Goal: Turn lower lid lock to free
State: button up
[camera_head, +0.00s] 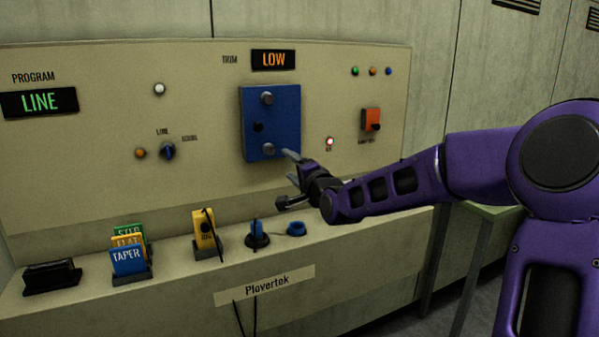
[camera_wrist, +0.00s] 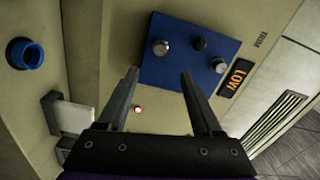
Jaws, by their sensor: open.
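The blue lid (camera_head: 285,118) is on the upright panel. Its lower lid lock (camera_head: 268,149) is a round grey knob near the bottom edge; a similar upper knob (camera_head: 267,98) sits near the top, with a black knob (camera_head: 258,127) between. I cannot tell which way the lower lock is turned. My gripper (camera_head: 289,179) is open and empty, just below and right of the lower lock. In the wrist view the lower lock (camera_wrist: 160,47) shows beyond the gap between the open fingertips (camera_wrist: 160,74), with the blue lid (camera_wrist: 170,70) behind; I see no contact.
A lit "LOW" display (camera_head: 273,60) is above the lid. An orange switch (camera_head: 371,120) and a lit red lamp (camera_head: 329,141) are to its right. The ledge below holds a blue ring (camera_head: 296,229), a dark-based blue piece (camera_head: 257,236), a yellow unit (camera_head: 205,232) and cards (camera_head: 127,260).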

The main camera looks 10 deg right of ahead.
jog(key=shift+p+v, duration=0.35)
jog(key=shift+v, duration=2.05)
